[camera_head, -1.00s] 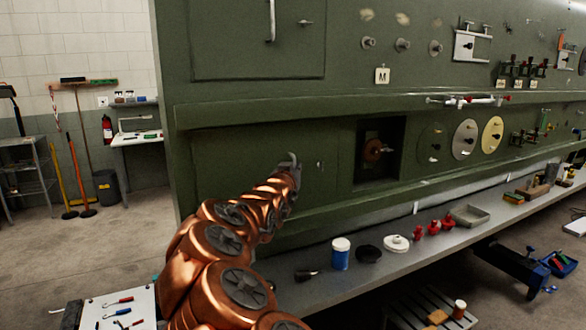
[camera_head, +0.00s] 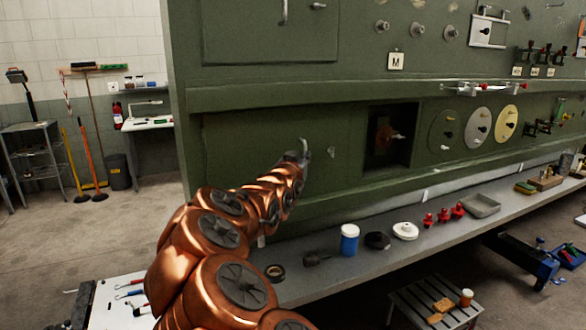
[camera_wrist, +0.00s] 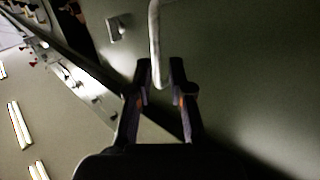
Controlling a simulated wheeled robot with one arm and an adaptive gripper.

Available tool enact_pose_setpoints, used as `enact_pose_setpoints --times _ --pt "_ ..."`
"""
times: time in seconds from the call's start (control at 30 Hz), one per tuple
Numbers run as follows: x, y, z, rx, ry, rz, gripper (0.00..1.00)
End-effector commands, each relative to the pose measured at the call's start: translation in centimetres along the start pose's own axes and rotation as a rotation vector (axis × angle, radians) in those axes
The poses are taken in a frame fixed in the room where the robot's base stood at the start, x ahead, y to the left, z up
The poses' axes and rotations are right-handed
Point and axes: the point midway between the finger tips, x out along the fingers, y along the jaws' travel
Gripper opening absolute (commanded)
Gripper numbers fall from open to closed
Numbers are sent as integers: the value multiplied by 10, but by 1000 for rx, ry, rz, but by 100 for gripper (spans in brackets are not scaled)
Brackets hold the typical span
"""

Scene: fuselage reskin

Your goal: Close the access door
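A green door panel (camera_head: 245,150) sits in the lower row of the green wall, left of a square dark opening (camera_head: 405,115). I cannot tell whether it is flush or slightly ajar. A pale curved handle (camera_head: 304,144) stands out from it, with a small latch (camera_head: 332,152) to its right. My gripper (camera_head: 298,162) is at the handle, partly hidden by my copper arm. In the wrist view my gripper (camera_wrist: 159,82) has its two dark fingers apart. The handle's pale end (camera_wrist: 156,45) reaches down between them, with gaps showing on both sides. The small latch also shows there (camera_wrist: 115,27).
A larger upper panel (camera_head: 265,35) has its own handle. A grey bench ledge (camera_head: 375,262) below holds a blue jar (camera_head: 349,240), a white lid (camera_head: 405,231) and red parts. A white tool table (camera_head: 115,300) stands at front left. The floor at left is open.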

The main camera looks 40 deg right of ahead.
Motion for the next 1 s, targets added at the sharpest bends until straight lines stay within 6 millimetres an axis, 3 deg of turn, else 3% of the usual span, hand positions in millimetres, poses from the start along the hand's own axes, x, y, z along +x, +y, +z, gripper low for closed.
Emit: enact_pose_setpoints --times 0.6,1.0 --pt "-72 -3 -1 -1 3 -5 20" --pt "-84 -2 0 -1 1 -3 20"
